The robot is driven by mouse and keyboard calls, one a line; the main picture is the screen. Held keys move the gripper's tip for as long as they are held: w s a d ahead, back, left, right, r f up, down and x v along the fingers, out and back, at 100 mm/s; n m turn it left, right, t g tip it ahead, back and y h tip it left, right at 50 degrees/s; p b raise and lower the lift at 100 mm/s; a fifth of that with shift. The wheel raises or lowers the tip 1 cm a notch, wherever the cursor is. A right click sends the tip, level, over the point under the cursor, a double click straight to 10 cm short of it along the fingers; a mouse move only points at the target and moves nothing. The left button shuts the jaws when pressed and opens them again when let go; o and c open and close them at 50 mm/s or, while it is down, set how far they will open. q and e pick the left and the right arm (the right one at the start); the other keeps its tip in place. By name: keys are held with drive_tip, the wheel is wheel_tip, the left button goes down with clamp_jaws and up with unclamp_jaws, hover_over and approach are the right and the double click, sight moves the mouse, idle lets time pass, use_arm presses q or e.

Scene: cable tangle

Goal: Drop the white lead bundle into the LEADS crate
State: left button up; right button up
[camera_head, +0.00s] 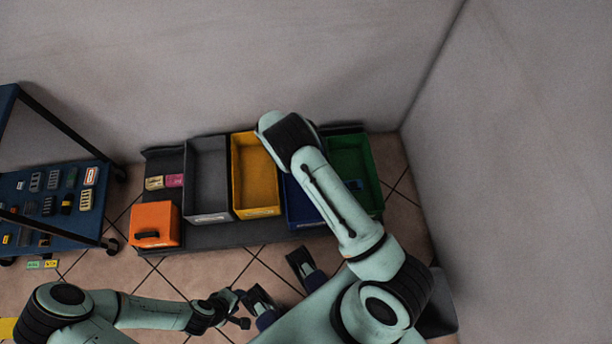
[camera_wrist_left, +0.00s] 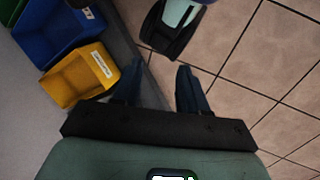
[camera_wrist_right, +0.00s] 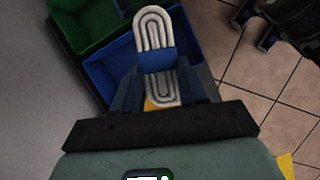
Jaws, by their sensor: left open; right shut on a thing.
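The white lead bundle (camera_wrist_right: 153,28) is a flat looped coil with a blue band around its middle. My right gripper (camera_wrist_right: 158,82) is shut on it, and in the right wrist view it shows in front of the blue crate (camera_wrist_right: 112,68). In the head view my right arm hides the bundle and the right gripper. Blue (camera_head: 303,220), yellow (camera_head: 258,212), grey (camera_head: 208,216) and green (camera_head: 352,139) crates stand in a row. Their labels are too small to read, so I cannot tell which is LEADS. My left gripper (camera_head: 238,308) is open and empty over the floor, low in the head view.
An orange box with a dark handle (camera_head: 154,225) sits left of the grey crate, with small yellow (camera_head: 154,183) and pink (camera_head: 174,180) boxes behind it. A blue cart (camera_head: 60,208) with small parts stands at the left. Walls close in behind and at right.

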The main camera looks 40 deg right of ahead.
use_arm(q)
drive_tip(key=w+a+f+t+b, duration=0.1)
drive_tip(key=w+a+f+b, duration=0.1)
drive_tip(key=f+b, duration=0.4)
drive_tip(key=w+a+f+n+t+y+b, duration=0.1)
drive_tip(key=w+a+f+b, duration=0.1)
drive_tip(key=w+f+b, duration=0.3)
wheel_tip(320, 180, down, 5)
drive_tip(key=shift+a+r+b, duration=0.2)
drive_tip(key=shift+a+b, duration=0.1)
drive_tip(key=shift+b, duration=0.7)
use_arm(e)
drive_tip(key=w+d+f+n+t, duration=0.1)
drive_tip(key=d+f+n+t, duration=0.1)
drive_tip(key=f+n, duration=0.5)
drive_tip(key=w+d+f+n+t+h, duration=0.1)
drive_tip(key=f+n, duration=0.6)
drive_tip(key=f, duration=0.9)
drive_tip(key=shift+w+d+f+n+t, duration=0.25)
drive_tip(key=shift+w+d+t, duration=0.3)
drive_tip(key=shift+d+t, duration=0.6)
drive_tip(key=o, duration=1.2)
drive_tip(key=shift+r, duration=0.1)
